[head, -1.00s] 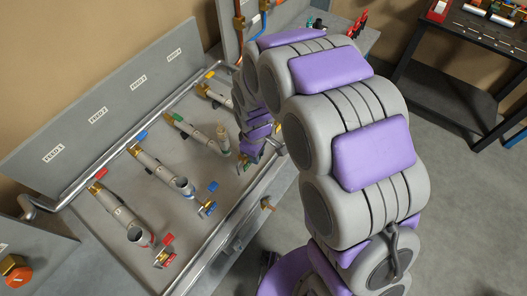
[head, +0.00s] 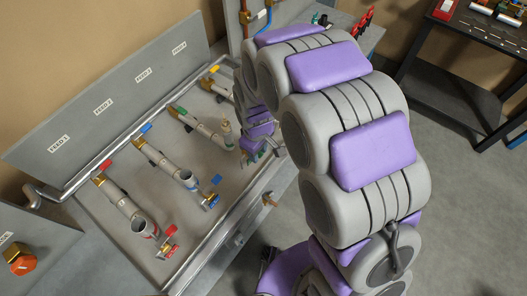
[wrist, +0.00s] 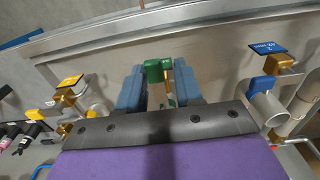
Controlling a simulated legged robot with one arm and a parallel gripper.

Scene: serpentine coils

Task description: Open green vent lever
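The green vent lever (wrist: 155,72) shows in the wrist view, on a small brass valve between the two blue-grey fingers of my gripper (wrist: 159,88). The fingers stand apart, one on each side of the lever; I cannot tell if either touches it. The lower part of the valve is hidden behind my gripper's dark plate. In the head view my gripper (head: 253,156) is at the front end of the third pipe (head: 212,131), by the tray's front edge, and largely hides the lever there.
The blue-tagged valve (wrist: 264,51) stands to the right in the wrist view, the yellow-tagged valve (wrist: 70,82) to the left. In the head view the red vent valve (head: 168,240) is farther left. A metal rail (head: 215,225) runs along the tray front. Grey panels (head: 110,95) stand behind.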

